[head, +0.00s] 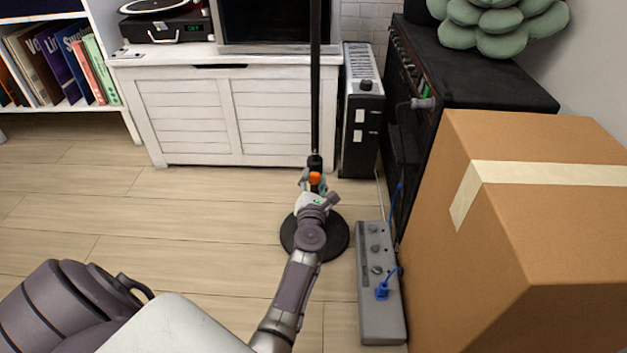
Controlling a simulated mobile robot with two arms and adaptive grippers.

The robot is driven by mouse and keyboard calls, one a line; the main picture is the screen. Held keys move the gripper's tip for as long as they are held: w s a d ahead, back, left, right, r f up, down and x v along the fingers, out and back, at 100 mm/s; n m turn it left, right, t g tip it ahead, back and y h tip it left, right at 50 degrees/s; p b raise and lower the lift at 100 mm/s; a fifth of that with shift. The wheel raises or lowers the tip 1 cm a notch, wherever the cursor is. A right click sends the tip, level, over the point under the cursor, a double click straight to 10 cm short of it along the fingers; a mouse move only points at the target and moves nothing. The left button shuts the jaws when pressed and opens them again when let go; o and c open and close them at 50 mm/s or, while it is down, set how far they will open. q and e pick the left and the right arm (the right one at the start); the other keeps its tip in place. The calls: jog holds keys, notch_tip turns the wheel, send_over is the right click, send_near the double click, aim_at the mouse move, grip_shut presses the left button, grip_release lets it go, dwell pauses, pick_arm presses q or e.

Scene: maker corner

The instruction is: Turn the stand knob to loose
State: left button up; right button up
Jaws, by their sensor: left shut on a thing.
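The stand has a thin black pole (315,90) and a round black base (333,238) on the wood floor. Its orange stand knob (315,178) shows just below a black collar (314,162) on the pole. My left gripper (313,184) reaches up to the knob from the front and is shut on it. The gripper and wrist hide the lower pole and part of the base. Any marking for loose or tight is too small to see. My right gripper is out of view.
A grey power strip (380,320) with a blue plug lies right of the base. A large cardboard box (440,260) and a black amplifier (490,85) stand on the right. A white cabinet (190,115) and a dark heater-like unit (360,140) are behind. Floor at left is clear.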

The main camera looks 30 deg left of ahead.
pick_arm(q)
jog(key=shift+f, duration=0.1)
jog(key=o, duration=1.2)
jog(key=shift+c, duration=0.2)
